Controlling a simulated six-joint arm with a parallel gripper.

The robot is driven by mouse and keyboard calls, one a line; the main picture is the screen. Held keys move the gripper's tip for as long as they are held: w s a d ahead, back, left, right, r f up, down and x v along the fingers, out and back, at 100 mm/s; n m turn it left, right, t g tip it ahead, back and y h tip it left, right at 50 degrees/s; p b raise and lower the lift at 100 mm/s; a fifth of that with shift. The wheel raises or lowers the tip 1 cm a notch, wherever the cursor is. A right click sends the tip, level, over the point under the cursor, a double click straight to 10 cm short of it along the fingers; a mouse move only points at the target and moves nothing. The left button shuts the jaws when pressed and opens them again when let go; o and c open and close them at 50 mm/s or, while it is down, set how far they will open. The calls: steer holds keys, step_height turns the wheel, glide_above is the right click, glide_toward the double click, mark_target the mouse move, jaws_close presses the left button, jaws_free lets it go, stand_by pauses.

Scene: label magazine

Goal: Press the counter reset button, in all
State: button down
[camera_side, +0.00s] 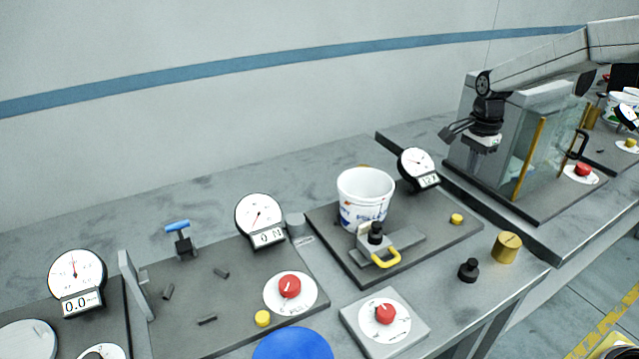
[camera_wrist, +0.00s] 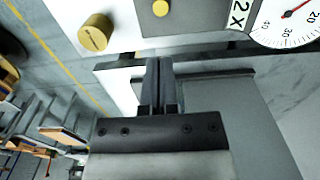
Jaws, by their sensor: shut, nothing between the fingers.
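A small round yellow button (camera_side: 456,218) sits on the dark board beside a round dial (camera_side: 416,161), whose small display seems to read "12X". A yellow button (camera_wrist: 161,8) shows at the top of the wrist view, with part of the dial (camera_wrist: 290,22) to its right. I see no lettering that marks a counter reset button. My gripper (camera_wrist: 158,64) is shut and empty in the wrist view, its fingers side by side. In the side view my wrist hangs at the upper right, beyond the board and in front of the glass-fronted cabinet, apart from the button.
A white tub (camera_side: 364,187) and a yellow-handled clamp (camera_side: 384,257) stand on the board. A brass cylinder (camera_side: 507,247) and black weight (camera_side: 468,270) stand near the bench edge. Other yellow buttons (camera_side: 263,318) (camera_side: 630,143) and red knobs (camera_side: 289,286) sit at neighbouring stations. The glass-fronted cabinet (camera_side: 535,145) is close to my wrist.

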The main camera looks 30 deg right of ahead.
mark_target(459, 219)
step_height(459, 219, down, 13)
steer(key=shift+r, duration=0.1)
stand_by(0.5)
steer(key=shift+s+f, duration=0.15)
steer(key=shift+f, duration=1.05)
step_height(459, 219, up, 15)
steer(key=shift+w, duration=0.3)
stand_by(0.8)
